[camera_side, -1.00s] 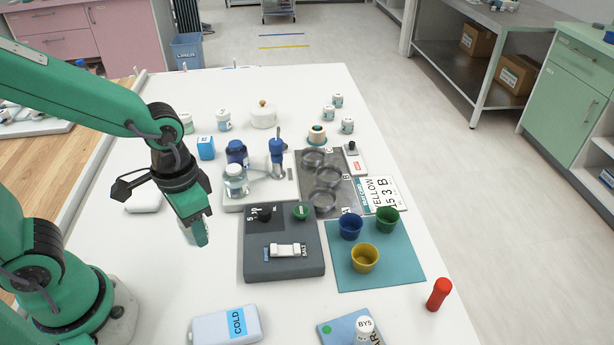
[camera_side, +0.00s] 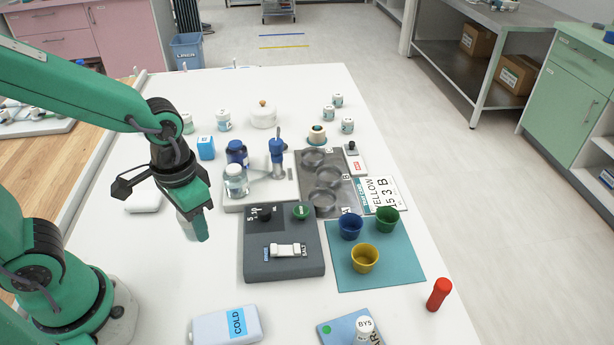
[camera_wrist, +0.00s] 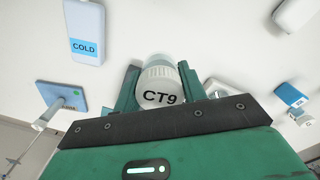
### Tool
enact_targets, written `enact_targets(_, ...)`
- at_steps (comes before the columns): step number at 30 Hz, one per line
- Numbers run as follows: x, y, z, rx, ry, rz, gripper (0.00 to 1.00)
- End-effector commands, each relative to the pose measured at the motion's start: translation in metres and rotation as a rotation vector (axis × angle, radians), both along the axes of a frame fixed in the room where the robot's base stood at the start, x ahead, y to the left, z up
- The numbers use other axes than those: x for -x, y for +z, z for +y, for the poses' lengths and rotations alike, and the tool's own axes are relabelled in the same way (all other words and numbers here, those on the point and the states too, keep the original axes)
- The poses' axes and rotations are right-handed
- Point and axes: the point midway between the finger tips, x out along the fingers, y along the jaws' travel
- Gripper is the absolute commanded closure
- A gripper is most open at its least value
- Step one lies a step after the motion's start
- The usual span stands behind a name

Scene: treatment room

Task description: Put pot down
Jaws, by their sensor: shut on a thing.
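My gripper (camera_wrist: 161,88) is shut on a white pot (camera_wrist: 160,72) marked CT9, with one green finger on each side of it in the wrist view. In the side view the gripper (camera_side: 195,226) points down over the white table, left of the dark grey block. The pot (camera_side: 186,227) shows there only as a pale strip beside the near green finger, which hides much of it. I cannot tell whether the pot's bottom touches the table.
A dark grey block (camera_side: 284,267) stands right of my gripper. A COLD pack (camera_side: 222,326) lies toward the front. A clear jar (camera_side: 236,180) and a blue jar (camera_side: 237,151) stand behind. A teal mat (camera_side: 398,270) bears cups. Bare table (camera_side: 165,275) surrounds the gripper.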

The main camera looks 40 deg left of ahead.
Motion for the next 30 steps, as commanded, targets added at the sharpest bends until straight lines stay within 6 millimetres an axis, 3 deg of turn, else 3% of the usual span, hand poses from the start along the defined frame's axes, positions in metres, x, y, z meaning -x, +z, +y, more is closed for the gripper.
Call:
enact_targets(15, -0.028, 0.015, 0.071, 0.000, 0.682, 0.000, 0.81)
enact_targets(24, -0.034, 0.025, 0.120, 0.000, 1.119, 0.001, 0.81)
enact_targets(30, -0.033, 0.029, 0.143, 0.001, 1.310, 0.000, 0.81)
